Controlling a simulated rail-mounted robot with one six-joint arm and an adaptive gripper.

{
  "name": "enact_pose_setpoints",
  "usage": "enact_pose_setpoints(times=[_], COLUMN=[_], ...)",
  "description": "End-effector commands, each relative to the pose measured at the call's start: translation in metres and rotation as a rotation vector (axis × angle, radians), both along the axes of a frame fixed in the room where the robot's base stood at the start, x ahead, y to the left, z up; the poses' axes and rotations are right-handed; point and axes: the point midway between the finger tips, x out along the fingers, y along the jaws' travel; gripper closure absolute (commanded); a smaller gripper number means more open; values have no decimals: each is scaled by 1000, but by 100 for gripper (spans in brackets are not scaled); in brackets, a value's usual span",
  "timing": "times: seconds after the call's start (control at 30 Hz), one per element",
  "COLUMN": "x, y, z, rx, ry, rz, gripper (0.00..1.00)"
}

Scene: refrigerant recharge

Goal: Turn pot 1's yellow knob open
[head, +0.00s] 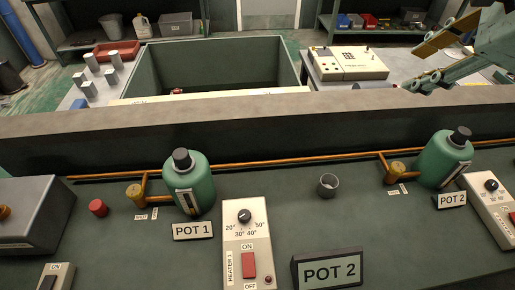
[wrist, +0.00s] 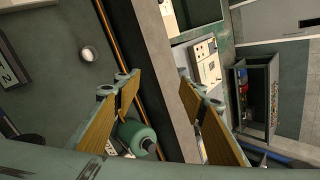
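Pot 1 (head: 188,185) is a green bottle with a dark cap, behind its "POT 1" label (head: 193,231) in the head view. Its yellow knob (head: 134,191) sits on copper piping just left of the bottle. My gripper (head: 416,66) is at the upper right of the head view, far from that knob, with its fingers apart and nothing between them. The wrist view shows its two wood-coloured fingers (wrist: 156,85) spread wide. A green bottle (wrist: 136,136), which looks like pot 2, is partly hidden by a finger there. Pot 1's knob cannot be made out in the wrist view.
Pot 2 (head: 445,159) and its yellow knob (head: 397,173) stand at the right. A raised ledge (head: 250,122) runs behind.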

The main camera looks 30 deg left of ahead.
Motion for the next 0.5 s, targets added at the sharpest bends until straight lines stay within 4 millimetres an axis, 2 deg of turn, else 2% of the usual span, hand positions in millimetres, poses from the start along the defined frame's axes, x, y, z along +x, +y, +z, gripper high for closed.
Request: enact_pose_setpoints(times=[0.1, 0.5], x=[24, 96], y=[14, 58], z=[-1, -16], rx=[73, 306], ry=[36, 168], rz=[-93, -421], gripper=[62, 62])
